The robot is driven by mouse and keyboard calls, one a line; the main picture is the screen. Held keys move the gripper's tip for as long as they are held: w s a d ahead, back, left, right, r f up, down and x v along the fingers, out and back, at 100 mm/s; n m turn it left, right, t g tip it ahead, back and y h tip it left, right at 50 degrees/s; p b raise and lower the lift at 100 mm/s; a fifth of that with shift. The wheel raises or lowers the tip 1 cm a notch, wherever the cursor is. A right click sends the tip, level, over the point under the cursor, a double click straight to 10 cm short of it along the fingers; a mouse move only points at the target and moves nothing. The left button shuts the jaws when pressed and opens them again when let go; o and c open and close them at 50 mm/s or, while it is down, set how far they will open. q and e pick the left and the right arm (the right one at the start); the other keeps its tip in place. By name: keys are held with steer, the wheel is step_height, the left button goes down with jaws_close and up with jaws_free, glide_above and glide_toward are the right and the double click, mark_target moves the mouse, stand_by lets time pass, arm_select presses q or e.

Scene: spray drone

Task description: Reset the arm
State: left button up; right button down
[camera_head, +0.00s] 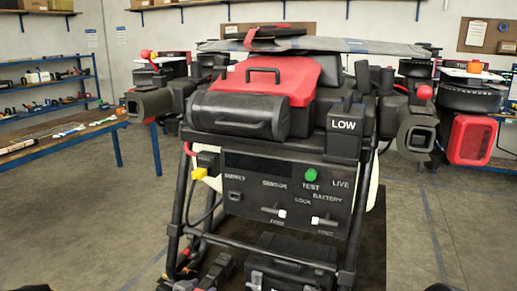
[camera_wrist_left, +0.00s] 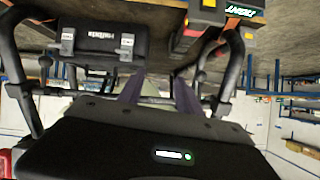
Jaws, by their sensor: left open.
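The spray drone stands in the middle of the head view, with a red and black top (camera_head: 268,82) and dark nozzle-like ends on both sides. Its front panel (camera_head: 290,190) has switches, a green TEST button (camera_head: 311,174) and labels such as SENSOR and BATTERY. A block marked LOW (camera_head: 344,130) sits above the panel. In the left wrist view, my left gripper (camera_wrist_left: 157,92) is open, with two dark blurred fingers apart and nothing seen between them. A black latched case (camera_wrist_left: 104,38) lies beyond them. My right gripper is not seen.
Black tubular frame legs (camera_head: 180,190) stand under the drone, with a black case (camera_head: 290,262) low between them. A workbench (camera_head: 60,135) and blue shelving (camera_head: 45,85) are at the left. Open floor (camera_head: 425,225) lies to the right.

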arm_select(q)
steer(key=s+d+f+n+g, duration=0.35)
steer(key=s+f, duration=0.45)
steer(key=f, duration=0.4)
steer(key=s+d+f+n+g+p, duration=0.1)
steer(key=s+d+f+n+g, duration=0.1)
steer(key=s+f, duration=0.5)
steer(key=s+d+f+n+g+p, duration=0.1)
steer(key=s+f+g, duration=0.4)
steer(key=s, duration=1.2)
step_height(320, 180, down, 2)
steer(key=shift+s+d+f+n+p, duration=0.3)
steer(key=shift+d+p, duration=0.45)
steer(key=shift+d, duration=0.3)
steer(key=shift+w+r, duration=0.1)
